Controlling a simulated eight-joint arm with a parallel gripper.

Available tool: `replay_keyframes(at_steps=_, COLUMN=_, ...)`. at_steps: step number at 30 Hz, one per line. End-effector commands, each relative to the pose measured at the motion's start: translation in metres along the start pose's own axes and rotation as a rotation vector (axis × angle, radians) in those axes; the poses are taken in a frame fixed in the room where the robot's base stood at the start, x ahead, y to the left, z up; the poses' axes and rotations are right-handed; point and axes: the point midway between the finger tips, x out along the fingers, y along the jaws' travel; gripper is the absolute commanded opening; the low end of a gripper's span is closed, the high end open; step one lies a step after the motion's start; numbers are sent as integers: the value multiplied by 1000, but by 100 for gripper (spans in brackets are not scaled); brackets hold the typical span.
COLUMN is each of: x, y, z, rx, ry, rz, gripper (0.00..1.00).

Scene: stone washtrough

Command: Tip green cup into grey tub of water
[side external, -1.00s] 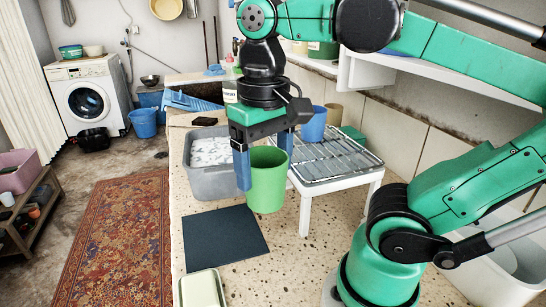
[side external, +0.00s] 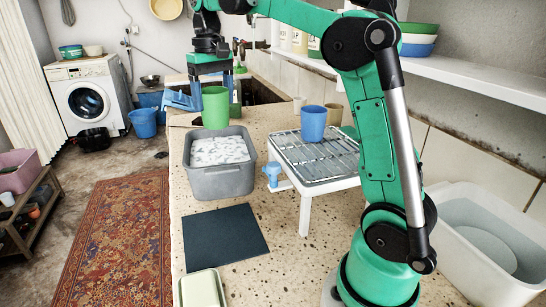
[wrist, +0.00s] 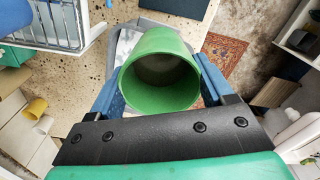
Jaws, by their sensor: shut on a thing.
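The green cup (side external: 215,108) is held in the air above the far side of the grey tub (side external: 222,183). It looks upright in the side view. My gripper (side external: 211,88) is shut on the cup, with its blue fingers on either side. The tub holds water with white foam (side external: 218,150) on top. The cup hides a small part of the tub's far side.
A small blue object (side external: 271,174) is by the stand's corner. A dark mat (side external: 223,234) lies in front.

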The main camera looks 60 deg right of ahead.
Motion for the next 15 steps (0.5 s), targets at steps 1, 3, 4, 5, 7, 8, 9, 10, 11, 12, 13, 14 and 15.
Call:
replay_keyframes(at_steps=1, x=8, y=12, z=-15, rx=6, ry=0, rz=0, gripper=14)
replay_keyframes(at_steps=3, x=20, y=28, z=-32, rx=7, ry=0, rz=0, gripper=14)
replay_keyframes(at_steps=4, x=26, y=35, z=-39, rx=5, ry=0, rz=1, gripper=14)
replay_keyframes(at_steps=5, x=31, y=42, z=-46, rx=7, ry=0, rz=1, gripper=14)
replay_keyframes(at_steps=7, x=45, y=59, z=-58, rx=6, ry=0, rz=1, gripper=14)
replay_keyframes(at_steps=8, x=51, y=66, z=-63, rx=5, ry=0, rz=1, gripper=14)
replay_keyframes(at_steps=9, x=58, y=74, z=-68, rx=5, ry=0, rz=1, gripper=14)
replay_keyframes(at_steps=10, x=63, y=80, z=-72, rx=4, ry=0, rz=1, gripper=14)
replay_keyframes(at_steps=11, x=68, y=85, z=-74, rx=4, ry=0, rz=1, gripper=14)
replay_keyframes(at_steps=12, x=73, y=91, z=-77, rx=2, ry=0, rz=1, gripper=14)
replay_keyframes(at_steps=13, x=77, y=95, z=-79, rx=3, ry=0, rz=1, gripper=14)
replay_keyframes(at_steps=14, x=80, y=99, z=-80, rx=3, ry=0, rz=1, gripper=14)
replay_keyframes(at_steps=15, x=83, y=102, z=-82, rx=1, ry=0, rz=1, gripper=14)
